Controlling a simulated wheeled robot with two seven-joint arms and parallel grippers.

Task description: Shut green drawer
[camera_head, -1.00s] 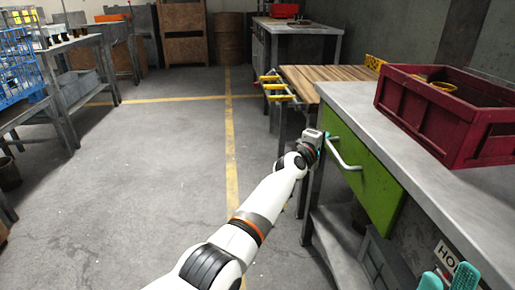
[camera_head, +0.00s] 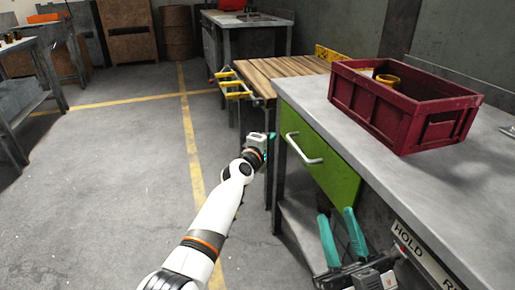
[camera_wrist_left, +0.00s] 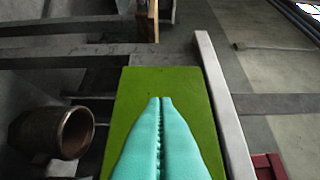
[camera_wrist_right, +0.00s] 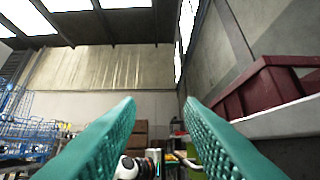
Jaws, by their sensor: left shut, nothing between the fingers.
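The green drawer (camera_head: 318,158) sits under the grey bench top, with its pale bar handle (camera_head: 304,153) on its front. I cannot tell how wide any gap behind the front is. My left gripper (camera_head: 271,143) is shut and empty, just left of the drawer's far end. In the left wrist view, its teal fingers (camera_wrist_left: 160,130) point at the green panel (camera_wrist_left: 140,85) and cover part of it; contact cannot be told. My right gripper (camera_head: 342,238) is open and empty, fingers upward, in front of the bench's near part. Its fingers (camera_wrist_right: 160,120) also show apart in the right wrist view.
A dark red crate (camera_head: 400,112) stands on the bench top (camera_head: 315,92). A wooden-topped table (camera_head: 275,70) with yellow clamps (camera_head: 232,85) stands beyond the bench. A brown cylinder (camera_wrist_left: 58,132) shows in the left wrist view. The floor (camera_head: 120,170) to the left is clear.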

